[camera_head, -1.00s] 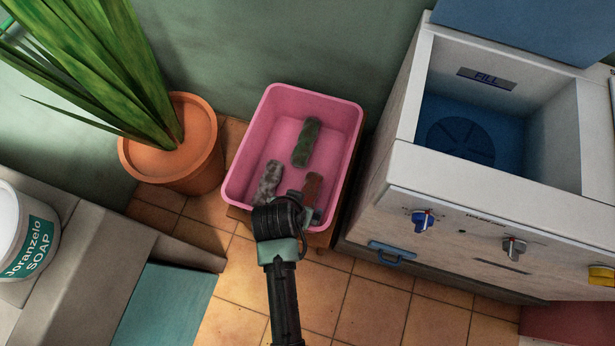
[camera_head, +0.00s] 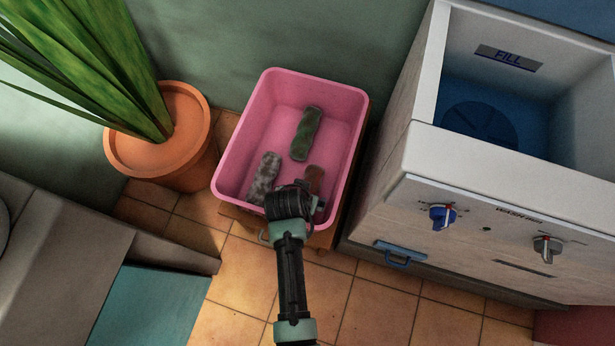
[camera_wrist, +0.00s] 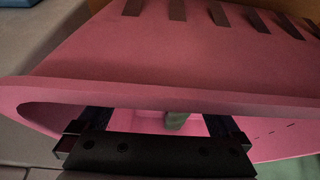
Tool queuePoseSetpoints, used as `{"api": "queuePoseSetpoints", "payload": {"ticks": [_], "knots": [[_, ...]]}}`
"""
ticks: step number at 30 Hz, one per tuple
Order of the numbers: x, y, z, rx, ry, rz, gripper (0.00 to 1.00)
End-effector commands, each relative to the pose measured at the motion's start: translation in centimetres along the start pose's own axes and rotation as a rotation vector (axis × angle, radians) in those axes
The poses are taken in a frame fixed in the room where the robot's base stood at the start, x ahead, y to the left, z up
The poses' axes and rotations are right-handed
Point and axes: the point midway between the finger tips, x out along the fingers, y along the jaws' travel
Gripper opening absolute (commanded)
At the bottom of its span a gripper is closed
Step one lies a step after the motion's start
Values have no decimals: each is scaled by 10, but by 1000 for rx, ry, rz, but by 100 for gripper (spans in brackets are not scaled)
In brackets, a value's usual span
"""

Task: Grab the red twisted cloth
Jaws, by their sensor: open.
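The red twisted cloth (camera_head: 314,178) is a short brownish-red roll in the near right part of a pink basin (camera_head: 345,95). My wrist and gripper cover its lower end in the head view. My gripper (camera_wrist: 160,122) is open at the basin's near rim, close to the red cloth. In the wrist view, the pink rim (camera_wrist: 170,95) crosses in front of the fingers. A small piece of grey-green cloth (camera_wrist: 177,120) shows between them. The red cloth cannot be made out there.
A green twisted cloth (camera_head: 306,133) and a grey mottled one (camera_head: 264,178) lie in the same basin. A white washing machine (camera_head: 460,215) stands close on the right. A potted plant (camera_head: 160,150) stands on the left. Tiled floor (camera_head: 235,290) lies in front.

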Motion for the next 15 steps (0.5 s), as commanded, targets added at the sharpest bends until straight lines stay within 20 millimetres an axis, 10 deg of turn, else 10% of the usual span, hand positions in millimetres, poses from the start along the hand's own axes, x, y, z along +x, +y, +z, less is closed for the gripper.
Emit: {"api": "queuePoseSetpoints", "payload": {"ticks": [15], "knots": [[41, 2, 2, 0, 0, -1, 100]]}}
